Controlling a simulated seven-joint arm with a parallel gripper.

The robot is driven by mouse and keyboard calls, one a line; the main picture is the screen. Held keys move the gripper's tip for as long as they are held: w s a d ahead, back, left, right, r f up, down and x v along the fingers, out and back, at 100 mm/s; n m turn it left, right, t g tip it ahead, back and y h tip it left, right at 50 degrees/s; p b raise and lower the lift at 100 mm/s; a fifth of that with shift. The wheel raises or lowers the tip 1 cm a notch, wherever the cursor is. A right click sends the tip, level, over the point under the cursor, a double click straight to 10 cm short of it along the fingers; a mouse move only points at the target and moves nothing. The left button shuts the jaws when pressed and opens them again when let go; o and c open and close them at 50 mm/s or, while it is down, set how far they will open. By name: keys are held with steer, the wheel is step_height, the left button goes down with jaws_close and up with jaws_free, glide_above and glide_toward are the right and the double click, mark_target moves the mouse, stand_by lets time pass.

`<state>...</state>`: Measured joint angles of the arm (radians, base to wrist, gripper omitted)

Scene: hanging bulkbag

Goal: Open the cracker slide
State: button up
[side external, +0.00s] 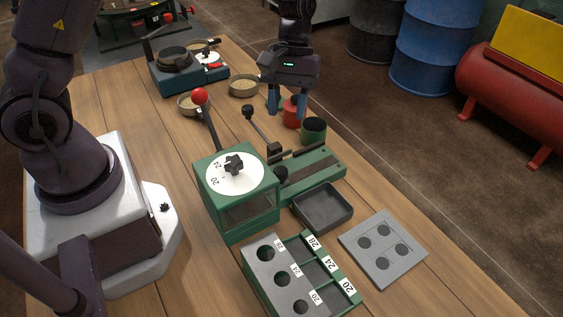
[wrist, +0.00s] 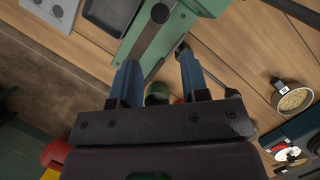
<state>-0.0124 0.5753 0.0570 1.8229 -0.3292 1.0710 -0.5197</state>
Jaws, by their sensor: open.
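A green cracker unit (side external: 238,205) stands mid-table, with a white dial marked 20 and 24, a black star knob and a red-ball lever (side external: 200,96). A green base (side external: 318,172) with a dark slide bar (side external: 300,152) and a round black knob (side external: 281,174) extends from its right side. My gripper (side external: 287,108) is open and empty, pointing down beyond that base. In the wrist view, my gripper (wrist: 158,62) has its blue fingers spread, with the green base and dark bar (wrist: 156,32) ahead. I cannot tell how far the slide is open.
A black-knobbed lever (side external: 258,124) rises nearby. A black tray (side external: 323,207), grey holed plate (side external: 382,248) and green numbered rack (side external: 300,275) lie in front. Bowls (side external: 243,86) sit behind.

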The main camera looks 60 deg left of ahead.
mark_target(281, 168)
steer(key=x, duration=1.1)
steer(key=shift+s+d+f, duration=0.1)
steer(key=shift+f, duration=0.25)
